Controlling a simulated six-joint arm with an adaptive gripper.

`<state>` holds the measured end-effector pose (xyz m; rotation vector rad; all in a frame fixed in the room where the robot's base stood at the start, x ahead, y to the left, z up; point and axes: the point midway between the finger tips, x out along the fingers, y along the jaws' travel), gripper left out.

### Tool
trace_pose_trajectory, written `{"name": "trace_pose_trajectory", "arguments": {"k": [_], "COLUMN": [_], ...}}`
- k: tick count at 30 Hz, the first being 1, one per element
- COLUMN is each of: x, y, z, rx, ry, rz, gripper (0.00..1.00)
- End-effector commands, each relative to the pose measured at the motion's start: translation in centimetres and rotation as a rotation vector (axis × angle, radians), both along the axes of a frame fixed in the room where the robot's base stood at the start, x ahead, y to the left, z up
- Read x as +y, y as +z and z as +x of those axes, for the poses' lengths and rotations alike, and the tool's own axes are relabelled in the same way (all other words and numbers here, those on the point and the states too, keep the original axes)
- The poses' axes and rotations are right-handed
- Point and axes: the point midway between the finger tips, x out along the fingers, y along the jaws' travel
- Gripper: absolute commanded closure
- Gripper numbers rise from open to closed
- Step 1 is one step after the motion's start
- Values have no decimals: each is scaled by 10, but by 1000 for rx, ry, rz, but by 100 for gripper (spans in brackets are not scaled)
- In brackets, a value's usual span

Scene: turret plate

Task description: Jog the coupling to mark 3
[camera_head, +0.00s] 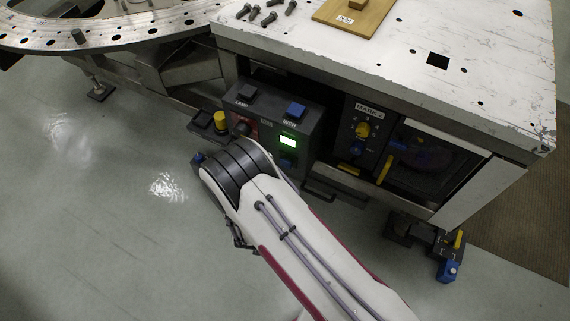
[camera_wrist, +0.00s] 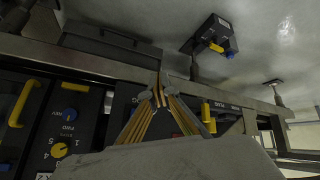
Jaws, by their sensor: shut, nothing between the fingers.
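A dark control box (camera_head: 268,118) under the bench carries a blue button by the INCH label (camera_head: 297,109), a dark button by the LAMP label (camera_head: 247,92) and a lit green display (camera_head: 288,141). The knob with FWD and REV also shows in the wrist view (camera_wrist: 70,114). My gripper (camera_wrist: 158,92) is shut and empty, by the cabinet front; my wrist hides it in the head view. I cannot identify the coupling.
A large round plate with holes (camera_head: 130,30) is at upper left. The white bench top (camera_head: 400,50) holds several bolts (camera_head: 268,18) and a wooden board (camera_head: 352,14). A yellow knob (camera_head: 221,120) sits left of the box. Yellow handles (camera_head: 385,168) stick out at right. The floor at left is clear.

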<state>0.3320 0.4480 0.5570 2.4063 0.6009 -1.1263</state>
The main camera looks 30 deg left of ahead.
Motion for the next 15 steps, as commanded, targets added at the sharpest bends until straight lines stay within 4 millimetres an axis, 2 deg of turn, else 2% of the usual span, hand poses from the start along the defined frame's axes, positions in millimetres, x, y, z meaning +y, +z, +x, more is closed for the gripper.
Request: {"name": "trace_pose_trajectory", "arguments": {"k": [6,15], "x": [6,8], "y": [22,30], "z": [25,33], "rx": [-117,-161], "ry": [-13,1], "rz": [28,29], "gripper": [100,100]}}
